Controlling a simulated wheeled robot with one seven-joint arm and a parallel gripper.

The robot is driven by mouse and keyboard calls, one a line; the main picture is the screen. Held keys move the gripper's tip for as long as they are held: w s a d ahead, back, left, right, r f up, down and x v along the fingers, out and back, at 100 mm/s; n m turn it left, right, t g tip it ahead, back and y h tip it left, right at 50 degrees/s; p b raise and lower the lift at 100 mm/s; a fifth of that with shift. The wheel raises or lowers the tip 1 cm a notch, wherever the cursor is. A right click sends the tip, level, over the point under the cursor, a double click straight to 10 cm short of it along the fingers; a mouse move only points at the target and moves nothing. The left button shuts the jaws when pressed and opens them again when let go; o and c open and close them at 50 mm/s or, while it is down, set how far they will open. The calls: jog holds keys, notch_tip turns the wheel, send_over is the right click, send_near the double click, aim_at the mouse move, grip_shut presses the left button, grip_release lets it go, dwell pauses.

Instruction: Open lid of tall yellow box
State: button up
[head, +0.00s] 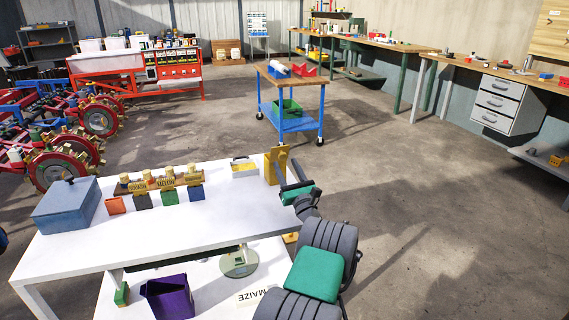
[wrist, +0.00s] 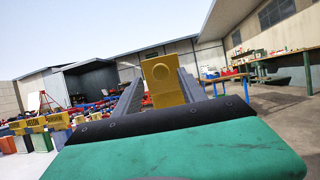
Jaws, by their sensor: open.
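The tall yellow box (head: 270,170) stands upright at the right far corner of the white table. In the wrist view its upper part (wrist: 166,84) shows between my two fingers, with a round mark on a raised tab at the top. My gripper (head: 292,171) is at the box's right side in the head view, with its fingers apart. In the wrist view the fingers (wrist: 158,88) lie to the left and right of the box. I cannot tell whether they touch it. The lid looks closed; its edge is hard to make out.
The white table (head: 130,255) also holds a blue lidded box (head: 66,205), several small coloured bins with yellow labels (head: 166,183), and a small yellow-white box (head: 244,167). A purple bin (head: 168,297) is on the lower shelf. A blue cart (head: 291,104) stands beyond; the floor at right is clear.

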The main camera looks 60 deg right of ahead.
jog(key=b+v, duration=0.2)
jog(key=v, duration=0.3)
jog(key=shift+s+a+f, duration=0.1)
